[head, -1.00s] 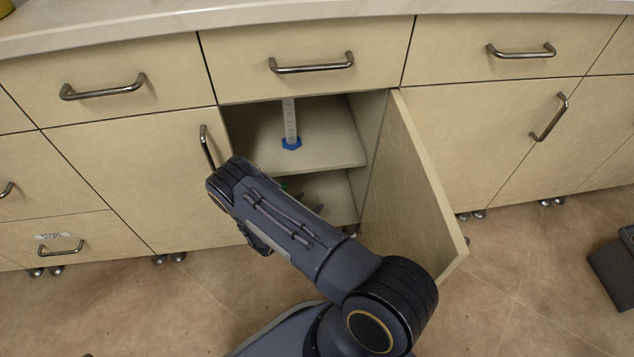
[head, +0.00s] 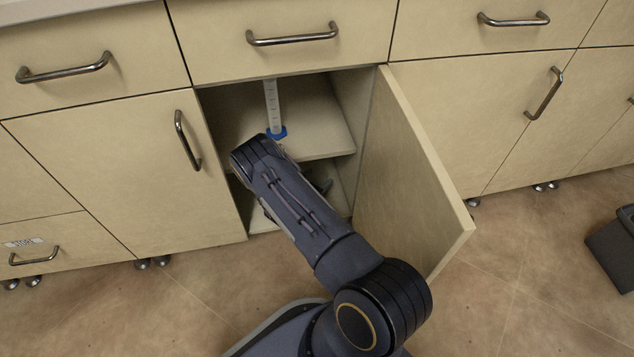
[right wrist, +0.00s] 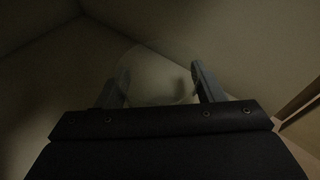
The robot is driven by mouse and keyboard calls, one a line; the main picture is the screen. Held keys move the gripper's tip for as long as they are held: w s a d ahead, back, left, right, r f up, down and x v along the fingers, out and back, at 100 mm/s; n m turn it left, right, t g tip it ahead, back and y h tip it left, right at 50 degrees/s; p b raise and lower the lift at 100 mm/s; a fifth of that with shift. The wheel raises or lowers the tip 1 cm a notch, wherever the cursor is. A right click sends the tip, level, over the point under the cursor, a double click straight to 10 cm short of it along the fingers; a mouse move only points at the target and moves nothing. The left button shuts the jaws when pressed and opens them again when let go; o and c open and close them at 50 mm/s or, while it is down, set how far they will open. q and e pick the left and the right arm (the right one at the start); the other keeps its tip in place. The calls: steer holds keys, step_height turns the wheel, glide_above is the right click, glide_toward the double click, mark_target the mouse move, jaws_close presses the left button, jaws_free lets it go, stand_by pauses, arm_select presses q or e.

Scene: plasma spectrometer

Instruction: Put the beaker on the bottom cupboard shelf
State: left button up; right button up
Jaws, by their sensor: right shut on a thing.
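The clear, round beaker (right wrist: 158,62) shows dimly in the right wrist view, between the two fingers of my right gripper (right wrist: 160,80). The gripper is shut on it. In the head view my right arm reaches into the open cupboard, and its wrist hides the beaker and most of the gripper. The bottom shelf (head: 261,222) shows only in part beside and below the arm. In the dark wrist view I cannot tell whether the beaker touches the shelf. My left gripper is not in view.
The cupboard door (head: 415,185) stands open to the right of my arm. A closed door (head: 115,165) borders the opening on the left.

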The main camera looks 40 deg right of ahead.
steer(key=o, duration=1.1)
steer(key=shift+a+r, duration=0.15)
steer(key=p+v, duration=0.4)
steer(key=v, duration=0.7)
steer(key=shift+s+a, duration=0.2)
steer(key=shift+a, duration=0.15)
